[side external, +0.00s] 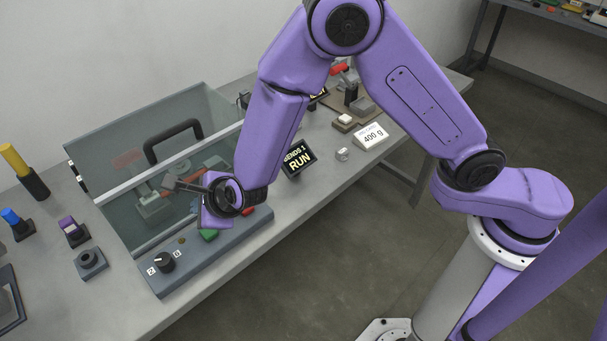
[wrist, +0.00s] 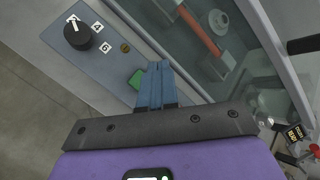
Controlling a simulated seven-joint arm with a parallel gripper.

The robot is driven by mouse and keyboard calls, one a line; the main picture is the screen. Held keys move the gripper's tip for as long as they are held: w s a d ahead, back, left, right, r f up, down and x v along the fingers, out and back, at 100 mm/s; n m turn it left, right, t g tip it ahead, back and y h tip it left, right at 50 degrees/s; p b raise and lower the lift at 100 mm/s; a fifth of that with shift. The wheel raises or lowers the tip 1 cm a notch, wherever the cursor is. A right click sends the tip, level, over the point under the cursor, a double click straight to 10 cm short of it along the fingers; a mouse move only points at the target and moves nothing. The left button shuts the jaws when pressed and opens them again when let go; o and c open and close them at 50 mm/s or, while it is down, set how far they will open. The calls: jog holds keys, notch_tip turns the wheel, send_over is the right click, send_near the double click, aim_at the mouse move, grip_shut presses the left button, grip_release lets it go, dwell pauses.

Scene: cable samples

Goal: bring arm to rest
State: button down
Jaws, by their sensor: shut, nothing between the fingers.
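My gripper (wrist: 158,70) is shut, with its blue-grey fingers together and nothing between them in the wrist view. It is over the grey control panel (side external: 185,264) at the front of the covered test machine. A green button (wrist: 136,79) lies just beside the fingertips in the wrist view; I cannot tell whether they touch it. A black knob (side external: 164,262) sits at the panel's left end.
A clear cover (side external: 100,165) with a black handle (side external: 172,137) stands behind the panel. A small display (side external: 299,159) reads RUN, and a 400 g sign (side external: 371,136) stands farther right. Cable samples in holders, one yellow (side external: 14,159) and one blue (side external: 11,216), stand at left. Floor in front is clear.

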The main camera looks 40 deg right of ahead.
jog(key=s+d+r+n+g+y, duration=0.5)
jog(key=s+r+n, duration=0.4)
jog(key=s+n, duration=0.65)
jog(key=s+d+r+n+g+h, duration=0.1)
jog(key=s+d+n+h, duration=0.1)
jog(key=s+d+n, duration=0.2)
jog(key=s+d+r+n+g+h, duration=0.1)
jog(key=s+d+n, duration=0.4)
jog(key=d+n, duration=0.5)
jog(key=s+d+r+n+g+h, duration=0.1)
jog(key=s+d+r+n+h, duration=0.1)
jog(key=d+n, duration=0.5)
jog(key=s+d+h, duration=0.1)
jog(key=s+d, duration=0.1)
jog(key=d, duration=0.2)
jog(key=shift+s+d+g, duration=0.25)
jog(key=shift+d+g, duration=0.05)
jog(key=shift+d, duration=0.1)
